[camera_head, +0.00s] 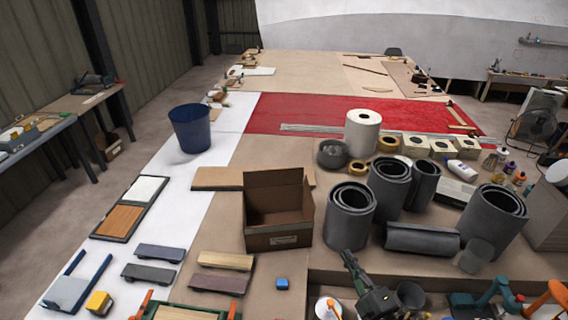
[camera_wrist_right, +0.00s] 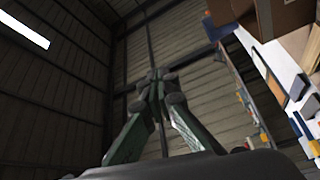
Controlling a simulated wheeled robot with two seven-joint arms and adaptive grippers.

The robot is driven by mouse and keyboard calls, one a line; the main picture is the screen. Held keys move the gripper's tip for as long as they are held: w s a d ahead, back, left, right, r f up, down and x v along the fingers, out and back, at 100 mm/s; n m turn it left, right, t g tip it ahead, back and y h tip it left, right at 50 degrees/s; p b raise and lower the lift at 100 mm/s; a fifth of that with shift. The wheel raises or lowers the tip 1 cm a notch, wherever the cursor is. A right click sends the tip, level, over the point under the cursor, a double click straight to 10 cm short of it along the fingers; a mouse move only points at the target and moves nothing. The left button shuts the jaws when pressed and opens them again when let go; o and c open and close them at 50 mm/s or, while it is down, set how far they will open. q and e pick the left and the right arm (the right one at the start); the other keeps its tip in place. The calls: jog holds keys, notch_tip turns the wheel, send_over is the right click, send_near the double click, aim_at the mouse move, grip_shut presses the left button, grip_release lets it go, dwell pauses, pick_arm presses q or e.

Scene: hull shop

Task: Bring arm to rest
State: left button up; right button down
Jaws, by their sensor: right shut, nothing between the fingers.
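My right gripper (camera_head: 348,258) shows at the bottom of the head view, right of centre, with its dark green and black arm coming up from the lower edge. Its fingertips are in front of the grey rolls and right of the cardboard box. In the right wrist view the gripper (camera_wrist_right: 156,76) has its fingertips together, with nothing between them. Behind them are the wall and roof of the shop. My left gripper is in neither view.
An open cardboard box (camera_head: 272,241) stands mid-table beside several upright grey rolls (camera_head: 350,228). A blue bucket (camera_head: 190,138) stands farther back left. A small blue block (camera_head: 282,284) lies near the front. Orange-and-teal tools crowd the lower right; the red sheet (camera_head: 300,110) is partly bare.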

jog(key=s+d+f+m+g+h, duration=0.3)
jog(key=s+d+f+m+h, duration=0.15)
jog(key=d+f+m, duration=0.35)
jog(key=s+d+f+m+g+h, duration=0.25)
jog(key=d+f+m+h, duration=0.35)
jog(key=d, duration=0.4)
jog(key=s+a+f+m+g+y, duration=0.15)
jog(key=s+f+g, duration=0.25)
jog(key=s+f, duration=0.5)
jog(key=s+f+m+g+y, duration=0.1)
jog(key=s+f+m+g, duration=0.35)
jog(key=s, duration=0.75)
notch_tip(320, 180, down, 33)
jog(key=a+n+g+b, duration=0.1)
jog(key=n+g+b, duration=0.1)
jog(key=b, duration=0.2)
jog(key=s+f+g+b, duration=0.1)
jog(key=s+f+b, duration=0.3)
jog(key=s+f, duration=1.7)
notch_tip(320, 180, down, 4)
jog(key=shift+a+r+y, duration=0.2)
jog(key=shift+y, duration=0.2)
